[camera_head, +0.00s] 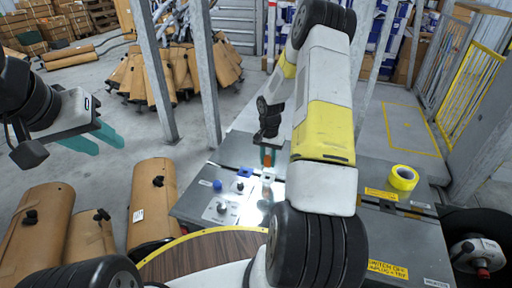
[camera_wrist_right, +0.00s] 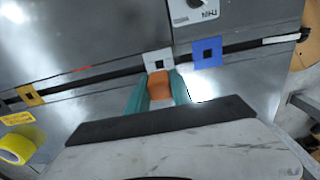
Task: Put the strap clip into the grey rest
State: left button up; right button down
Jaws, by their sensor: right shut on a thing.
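The strap clip (camera_wrist_right: 160,85) is an orange block between the teal fingers of my right gripper (camera_wrist_right: 159,78) in the right wrist view. The grey rest (camera_wrist_right: 157,60) is a light grey square with a dark square opening, just beyond the fingertips. The clip's far end is close to it; whether they touch I cannot tell. In the head view my right gripper (camera_head: 268,157) points down over the table, mostly hidden by its wrist, with a little orange showing. My left gripper (camera_head: 95,140) is open and empty, off the table at the left.
A blue rest (camera_wrist_right: 207,53) and a yellow rest (camera_wrist_right: 30,95) lie along the same dark strip. A yellow tape roll (camera_head: 402,178) is on the table's right side. A blue knob (camera_head: 217,185) sits at its left. Brown mufflers (camera_head: 152,200) stand on the floor at left.

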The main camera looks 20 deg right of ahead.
jog(key=shift+f, duration=0.1)
jog(key=shift+f, duration=2.8)
jog(key=shift+f, duration=0.45)
jog(key=c, duration=1.1)
grip_release()
jog(key=shift+o, duration=0.2)
jog(key=shift+r, duration=0.15)
notch_tip(320, 180, up, 8)
jog(key=shift+f, duration=0.25)
